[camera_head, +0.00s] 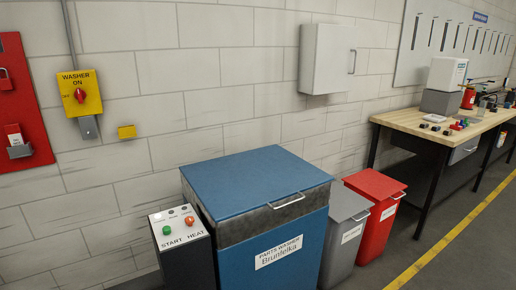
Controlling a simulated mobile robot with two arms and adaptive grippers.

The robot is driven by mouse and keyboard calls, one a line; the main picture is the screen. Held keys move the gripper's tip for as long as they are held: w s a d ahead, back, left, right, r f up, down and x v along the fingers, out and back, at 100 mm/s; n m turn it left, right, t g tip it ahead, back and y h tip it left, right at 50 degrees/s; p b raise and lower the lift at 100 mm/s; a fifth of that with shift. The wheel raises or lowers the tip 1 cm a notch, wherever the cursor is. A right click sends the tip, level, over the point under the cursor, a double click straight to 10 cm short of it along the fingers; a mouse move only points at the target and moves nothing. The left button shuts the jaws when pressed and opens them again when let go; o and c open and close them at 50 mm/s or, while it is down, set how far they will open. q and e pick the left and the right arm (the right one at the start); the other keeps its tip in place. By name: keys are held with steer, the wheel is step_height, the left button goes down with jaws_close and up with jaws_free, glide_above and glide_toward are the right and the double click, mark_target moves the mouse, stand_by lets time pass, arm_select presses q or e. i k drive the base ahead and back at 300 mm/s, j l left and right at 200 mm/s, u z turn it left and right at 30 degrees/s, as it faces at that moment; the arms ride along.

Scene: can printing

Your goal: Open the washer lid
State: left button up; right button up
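The blue parts washer (271,255) stands against the wall in the lower middle of the head view. Its front bears a white "PARTS WASHER" label. Its blue lid (255,182) lies flat and closed on top, above a dark band. A metal handle (288,201) sits at the lid's front edge. Neither of my grippers shows in this view, and nothing touches the lid or handle.
A control box (181,262) with green and red buttons stands left of the washer. A grey bin (341,240) and a red bin (379,212) stand to its right. A yellow switch (80,93) is on the wall. A wooden workbench (410,122) is farther right. The floor in front right is clear.

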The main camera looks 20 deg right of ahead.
mark_target(231, 186)
steer(key=i+l+z, duration=0.2)
steer(key=l+z, duration=0.25)
steer(key=i+l+z, duration=0.25)
steer(key=z, duration=0.15)
steer(key=i+l+z, duration=0.2)
steer(key=z, duration=0.25)
steer(key=i+l+z, duration=0.1)
steer(key=i+z, duration=0.3)
steer(key=k, duration=0.05)
